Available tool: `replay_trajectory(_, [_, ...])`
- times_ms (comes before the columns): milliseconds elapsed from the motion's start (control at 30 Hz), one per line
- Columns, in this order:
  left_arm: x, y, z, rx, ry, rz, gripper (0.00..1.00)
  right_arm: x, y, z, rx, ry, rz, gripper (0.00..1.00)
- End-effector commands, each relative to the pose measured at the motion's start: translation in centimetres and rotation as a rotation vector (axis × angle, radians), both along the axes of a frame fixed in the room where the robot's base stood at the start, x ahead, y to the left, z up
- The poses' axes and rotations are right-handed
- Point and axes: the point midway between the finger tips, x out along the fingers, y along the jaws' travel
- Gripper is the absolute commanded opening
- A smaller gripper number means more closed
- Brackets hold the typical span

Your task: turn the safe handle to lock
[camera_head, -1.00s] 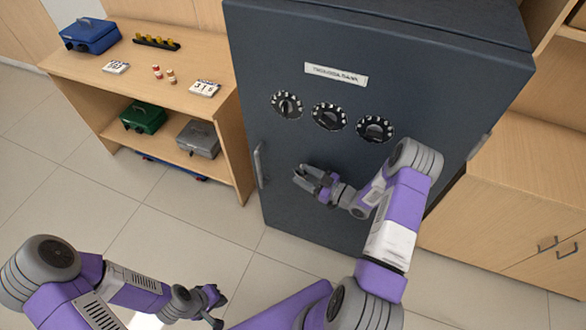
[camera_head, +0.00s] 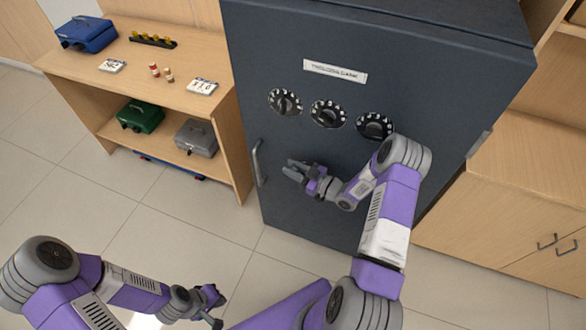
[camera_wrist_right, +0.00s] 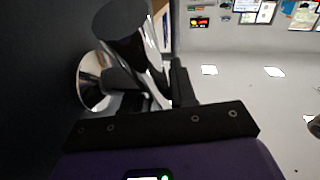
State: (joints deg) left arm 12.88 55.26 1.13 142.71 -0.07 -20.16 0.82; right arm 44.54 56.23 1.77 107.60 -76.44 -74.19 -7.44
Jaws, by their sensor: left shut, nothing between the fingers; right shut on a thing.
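The dark blue-grey safe (camera_head: 420,70) stands in the middle with its door shut. My right gripper (camera_head: 292,172) is at the door, below the dials. It is shut on the safe handle, which is mostly hidden behind the gripper in the head view. In the right wrist view, the handle's shiny round base (camera_wrist_right: 92,84) sits on the dark door, and my right gripper (camera_wrist_right: 155,80) is around the handle's metal part. The handle's exact angle is hard to tell. My left gripper (camera_head: 216,304) is shut and empty, low over the floor, away from the safe.
Three black dials (camera_head: 328,114) sit above the right gripper. A vertical bar (camera_head: 258,163) is at the door's left edge. A wooden shelf (camera_head: 215,110) with cash boxes stands close on the left, a wooden cabinet (camera_head: 510,215) on the right. The tiled floor (camera_head: 190,225) in front is clear.

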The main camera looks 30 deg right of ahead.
Motion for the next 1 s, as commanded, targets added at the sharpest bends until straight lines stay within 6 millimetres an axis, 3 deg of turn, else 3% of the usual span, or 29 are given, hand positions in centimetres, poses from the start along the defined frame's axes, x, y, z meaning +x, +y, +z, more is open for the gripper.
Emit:
replay_trajectory(367, [0.0, 0.0, 0.9, 0.000, 0.000, 0.000, 0.00, 0.1, 0.2, -0.1, -0.061, 0.069, 0.002, 0.00])
replay_trajectory(1000, [0.0, 0.0, 5.0, 0.000, 0.000, 0.000, 0.00, 0.6, 0.6, -1.9, -0.424, 0.494, 0.003, 0.00])
